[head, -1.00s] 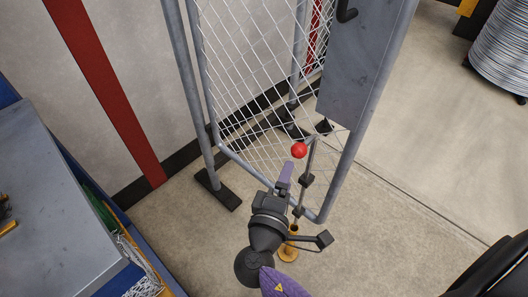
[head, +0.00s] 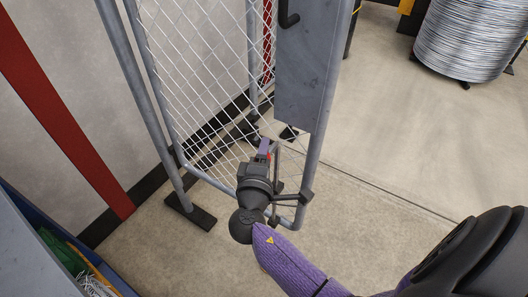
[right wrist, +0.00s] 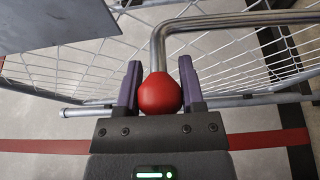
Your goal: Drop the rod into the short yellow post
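The rod (head: 278,168) is a thin grey bar with a bent top, beside the gate frame's lower corner. Its red ball knob (right wrist: 159,93) sits between my right gripper's two purple fingers (right wrist: 160,75) in the right wrist view, with no clear gap on either side. In the head view my right gripper (head: 265,150) covers most of the knob. The rod's bent bar (right wrist: 158,45) runs up and right from behind the knob. The short yellow post is not visible; my right wrist and arm cover the floor there. My left gripper is not in view.
A chain-link gate panel (head: 200,70) in a grey tube frame stands just beyond the gripper, with a grey plate (head: 305,80) on it. A dark foot (head: 190,218) rests on the floor. A blue bin (head: 50,235) is at lower left, a wire spool (head: 465,40) at upper right.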

